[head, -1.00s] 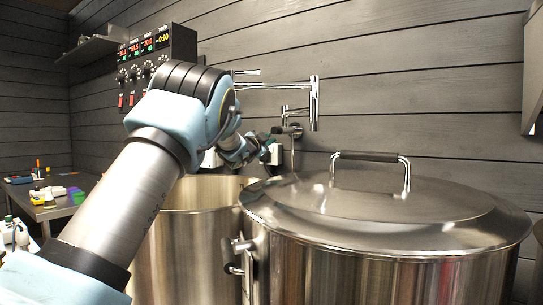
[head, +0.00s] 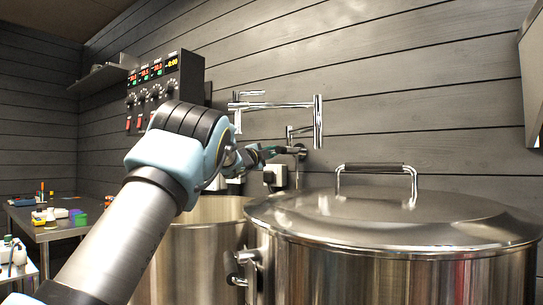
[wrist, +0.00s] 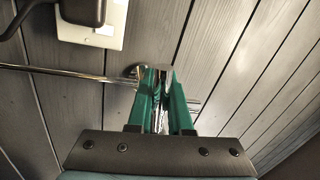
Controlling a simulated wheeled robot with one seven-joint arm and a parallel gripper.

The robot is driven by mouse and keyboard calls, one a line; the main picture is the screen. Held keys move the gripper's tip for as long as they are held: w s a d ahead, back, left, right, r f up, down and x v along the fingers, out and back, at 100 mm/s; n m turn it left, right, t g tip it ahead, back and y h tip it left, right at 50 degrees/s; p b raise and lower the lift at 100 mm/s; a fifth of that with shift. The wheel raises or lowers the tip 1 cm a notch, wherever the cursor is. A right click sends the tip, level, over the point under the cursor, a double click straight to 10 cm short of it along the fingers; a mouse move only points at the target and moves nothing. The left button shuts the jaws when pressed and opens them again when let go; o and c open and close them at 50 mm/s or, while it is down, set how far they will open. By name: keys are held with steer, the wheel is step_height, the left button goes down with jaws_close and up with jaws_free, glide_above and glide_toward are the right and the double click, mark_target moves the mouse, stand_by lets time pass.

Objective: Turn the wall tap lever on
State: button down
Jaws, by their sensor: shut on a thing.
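My gripper (head: 274,151) reaches this lower part and looks small there. In the wrist view, its green fingers (wrist: 166,82) are shut on a chrome lever (wrist: 160,74), which shows as a narrow strip between them. A thin chrome pipe (wrist: 70,73) runs left from there along the wall. The fingers hide most of the lever.
A large lidded steel kettle (head: 400,265) fills the right foreground, its lid handle (head: 375,168) raised. An open kettle (head: 200,255) stands left, partly behind my arm. A control panel (head: 165,85) hangs on the wall. A wall outlet (wrist: 92,28) with a black plug is close to my gripper.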

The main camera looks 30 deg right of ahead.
stand_by(0.3)
steer(key=c, duration=0.8)
jaws_free()
steer(key=shift+c, duration=0.2)
steer(key=b+v, duration=0.3)
steer(key=v, duration=0.8)
steer(key=shift+b, duration=0.35)
